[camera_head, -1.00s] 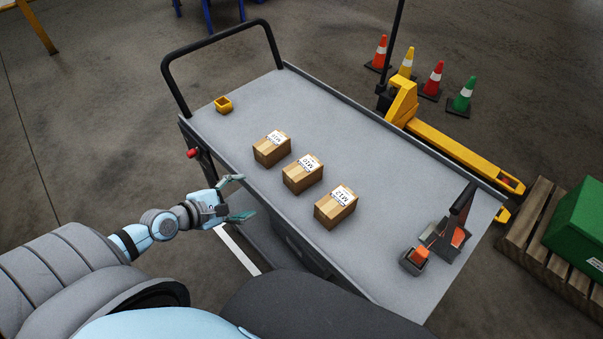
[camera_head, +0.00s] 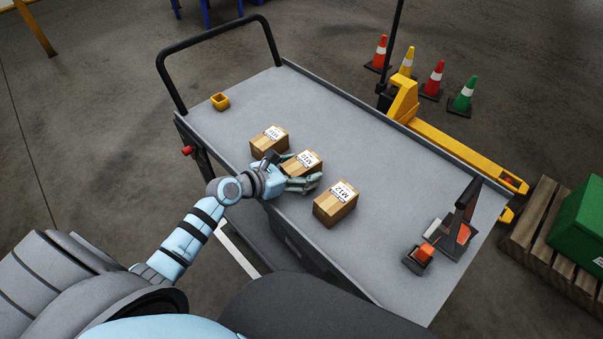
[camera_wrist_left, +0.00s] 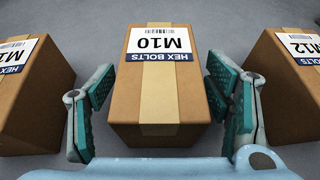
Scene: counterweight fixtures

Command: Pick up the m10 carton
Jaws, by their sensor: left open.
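The M10 carton (camera_head: 304,162) is a small brown box with a white and blue label, the middle one of three cartons on the grey cart. In the left wrist view the M10 carton (camera_wrist_left: 158,95) stands between the teal finger pads, its label reading HEX BOLTS M10. My left gripper (camera_head: 303,180) is open around it, one finger on each side. In the wrist view the left gripper (camera_wrist_left: 163,112) shows small gaps between both pads and the carton. My right gripper is not in view.
The M12 carton (camera_head: 336,204) stands close on the right and another carton (camera_head: 268,141) close on the left. A dark fixture with orange parts (camera_head: 447,238) stands at the right. The cart surface (camera_head: 370,140) behind the cartons is clear.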

